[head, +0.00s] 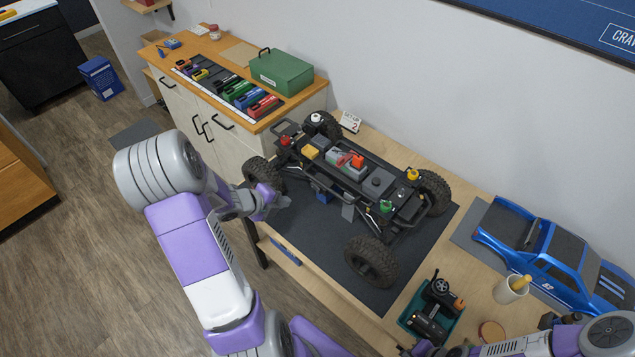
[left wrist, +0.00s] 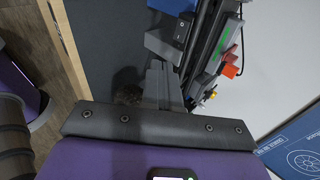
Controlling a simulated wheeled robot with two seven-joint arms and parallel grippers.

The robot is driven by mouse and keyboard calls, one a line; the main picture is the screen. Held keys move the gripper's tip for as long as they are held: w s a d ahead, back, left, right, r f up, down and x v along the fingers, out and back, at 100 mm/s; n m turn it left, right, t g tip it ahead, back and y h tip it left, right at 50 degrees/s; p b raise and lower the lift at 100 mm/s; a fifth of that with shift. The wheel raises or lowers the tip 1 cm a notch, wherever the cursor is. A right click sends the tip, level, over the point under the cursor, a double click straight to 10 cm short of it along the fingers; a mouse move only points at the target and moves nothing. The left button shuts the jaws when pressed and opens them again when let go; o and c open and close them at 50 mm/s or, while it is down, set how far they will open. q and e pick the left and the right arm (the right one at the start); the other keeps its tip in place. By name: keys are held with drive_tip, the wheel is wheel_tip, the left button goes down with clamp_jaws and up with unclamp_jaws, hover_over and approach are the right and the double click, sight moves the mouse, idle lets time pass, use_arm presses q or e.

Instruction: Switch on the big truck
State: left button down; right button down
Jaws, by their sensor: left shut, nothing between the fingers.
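The big truck is a bare black chassis (head: 375,185) with large knobby tyres, standing on a dark mat (head: 310,235) on the bench. My left gripper (head: 283,203) is beside the truck's near side, close to a wheel at the left. In the left wrist view its fingers (left wrist: 163,85) are shut and empty. They point along the chassis side toward a small black box with a switch-like part (left wrist: 182,30), apart from it as far as I can tell.
A blue truck body (head: 550,255) lies on the right. A teal tray (head: 415,317) with a black controller (head: 441,293) and a cream cup (head: 510,290) stand at the front right. A cabinet with a green toolbox (head: 281,72) is behind left. The mat's front part is clear.

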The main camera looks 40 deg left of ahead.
use_arm(q)
drive_tip(key=shift+s+a+r, duration=0.2)
drive_tip(key=shift+s, duration=0.05)
drive_tip(key=b, duration=0.1)
approach(315, 189)
drive_tip(key=d+x, duration=0.1)
drive_tip(key=x, duration=0.5)
drive_tip(key=shift+s+f, duration=0.15)
drive_tip(key=shift+f, duration=0.4)
drive_tip(key=shift+d+b, duration=0.15)
drive_tip(key=shift+b, duration=0.15)
